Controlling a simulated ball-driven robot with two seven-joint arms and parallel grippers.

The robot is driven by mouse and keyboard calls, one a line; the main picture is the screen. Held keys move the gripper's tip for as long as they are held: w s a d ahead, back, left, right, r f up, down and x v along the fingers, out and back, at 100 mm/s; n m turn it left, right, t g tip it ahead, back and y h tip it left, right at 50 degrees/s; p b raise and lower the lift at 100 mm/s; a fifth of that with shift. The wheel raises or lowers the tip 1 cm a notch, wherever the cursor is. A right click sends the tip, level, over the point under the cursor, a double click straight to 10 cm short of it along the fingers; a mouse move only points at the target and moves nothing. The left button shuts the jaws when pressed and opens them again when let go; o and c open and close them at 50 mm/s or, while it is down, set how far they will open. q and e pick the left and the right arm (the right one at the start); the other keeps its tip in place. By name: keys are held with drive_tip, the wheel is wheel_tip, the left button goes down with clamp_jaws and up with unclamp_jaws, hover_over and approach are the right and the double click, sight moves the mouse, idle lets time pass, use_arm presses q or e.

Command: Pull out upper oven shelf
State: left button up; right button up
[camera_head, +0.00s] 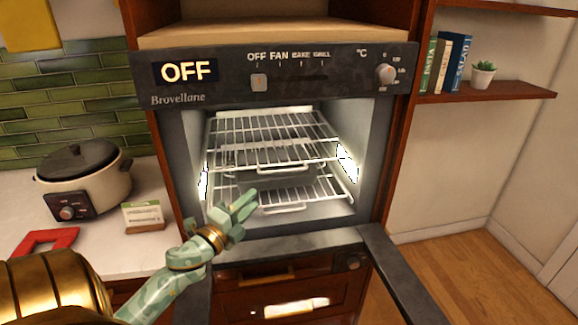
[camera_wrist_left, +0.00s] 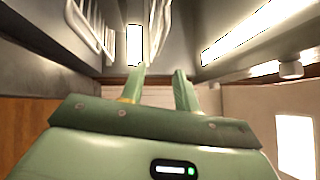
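The oven (camera_head: 225,93) is open, with its interior lit. The upper oven shelf (camera_head: 265,128) is a white wire rack with a raised handle loop at its front edge. A lower wire shelf (camera_head: 322,190) sits below it. My left gripper (camera_head: 240,205) is in front of the oven opening, below and left of the upper shelf's front edge, and looks apart from it. In the left wrist view its fingers (camera_wrist_left: 162,82) are spread with nothing between them. Wire racks (camera_wrist_left: 92,25) show above the fingers there. My right gripper is not in view.
The oven door (camera_head: 405,275) is folded down in front, its glass showing drawers beneath. A cooker (camera_head: 95,185), a small card holder and a red object (camera_head: 45,242) are on the left counter. Wooden shelves with books (camera_head: 445,65) and a plant stand right. The right floor is clear.

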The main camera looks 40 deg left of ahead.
sight(281, 172)
use_arm(q)
drive_tip(key=w, duration=0.4)
drive_tip(key=w+a+r, duration=0.1)
drive_tip(key=w, duration=0.4)
drive_tip(key=w+r, duration=0.1)
drive_tip(key=w, duration=0.4)
drive_tip(key=shift+w+a, duration=0.1)
drive_tip(key=shift+a, duration=0.15)
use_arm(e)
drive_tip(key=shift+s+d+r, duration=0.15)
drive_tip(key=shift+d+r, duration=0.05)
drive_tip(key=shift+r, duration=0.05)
use_arm(q)
clamp_jaws()
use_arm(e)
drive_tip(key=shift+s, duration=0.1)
